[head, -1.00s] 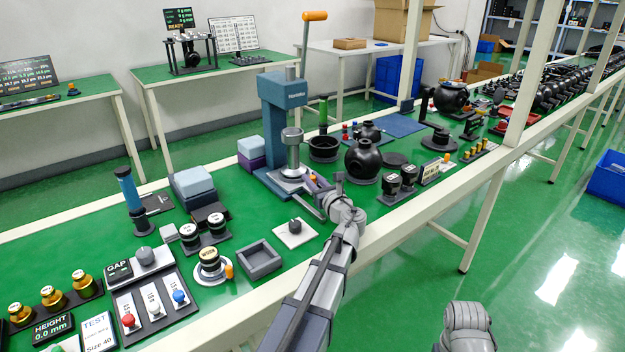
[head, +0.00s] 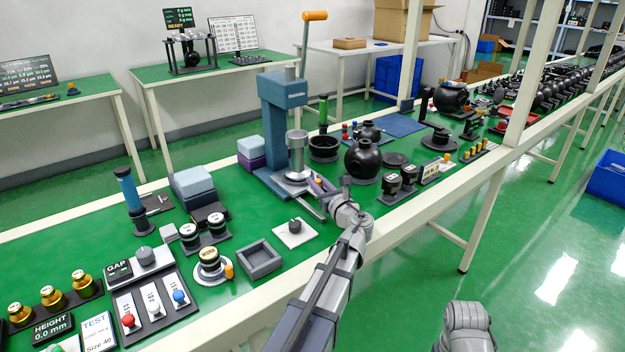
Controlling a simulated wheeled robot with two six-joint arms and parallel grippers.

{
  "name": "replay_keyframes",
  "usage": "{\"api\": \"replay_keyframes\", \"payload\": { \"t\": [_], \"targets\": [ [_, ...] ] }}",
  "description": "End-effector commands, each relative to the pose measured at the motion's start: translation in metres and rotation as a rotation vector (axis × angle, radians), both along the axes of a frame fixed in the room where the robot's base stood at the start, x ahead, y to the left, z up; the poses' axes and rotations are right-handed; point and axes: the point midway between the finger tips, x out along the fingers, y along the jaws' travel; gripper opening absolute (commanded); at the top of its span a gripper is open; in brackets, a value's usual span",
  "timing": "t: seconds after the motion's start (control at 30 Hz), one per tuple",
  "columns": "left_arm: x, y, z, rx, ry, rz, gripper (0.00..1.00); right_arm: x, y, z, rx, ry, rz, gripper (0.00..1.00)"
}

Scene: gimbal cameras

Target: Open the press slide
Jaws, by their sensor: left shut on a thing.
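The blue press (head: 275,120) stands on the green bench, with an upright lever ending in an orange handle (head: 315,16). Its silver ram (head: 297,142) hangs above a round silver plate on the slide (head: 298,179) at the press base. The slide sticks out of the front of the base, with a small orange knob at its front end. My left gripper (head: 326,190) is at this front end and shut on the slide's knob; its fingers are small and partly hidden by my wrist. My right arm shows only as a link at the bottom right; its gripper is out of view.
A round black pot (head: 363,160) and black blocks (head: 391,187) stand just right of my left wrist. A white card with a dark knob (head: 295,233) and an empty grey tray (head: 260,259) lie in front of the press. The bench's pale front rail (head: 400,222) passes under my arm.

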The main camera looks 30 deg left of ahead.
Motion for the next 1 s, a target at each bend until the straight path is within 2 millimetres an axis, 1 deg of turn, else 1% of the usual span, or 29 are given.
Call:
{"api": "replay_keyframes", "payload": {
  "t": [0.03, 0.2, 0.3, 0.4, 0.53, 0.83, 0.87, 1.0],
  "targets": [
    [-0.008, -0.018, 0.000, -0.001, 0.000, -0.009, 0.00, 0.000, 0.000, 0.000, 0.000, 0.000, 0.000, 0.50],
    [-0.027, -0.065, 0.000, -0.001, 0.000, -0.010, 0.00, 0.000, 0.000, 0.000, 0.000, 0.000, 0.000, 0.50],
    [-0.036, -0.087, 0.000, -0.001, 0.000, -0.008, 0.00, 0.000, 0.000, 0.000, 0.000, 0.000, 0.000, 0.50],
    [-0.042, -0.102, 0.000, -0.001, 0.000, -0.006, 0.00, 0.000, 0.000, 0.000, 0.000, 0.000, 0.000, 0.50],
    [-0.046, -0.111, 0.000, -0.001, 0.000, -0.005, 0.00, 0.000, 0.000, 0.000, 0.000, 0.000, 0.000, 0.50],
    [-0.047, -0.112, -0.001, -0.003, 0.001, -0.005, 0.00, 0.000, 0.000, 0.000, 0.000, 0.000, 0.000, 0.50],
    [-0.047, -0.112, -0.001, -0.003, 0.001, -0.005, 0.28, 0.000, 0.000, 0.000, 0.000, 0.000, 0.000, 0.50],
    [-0.047, -0.112, -0.001, -0.002, 0.000, -0.005, 0.43, 0.000, 0.000, 0.000, 0.000, 0.000, 0.000, 0.50]
  ]
}}
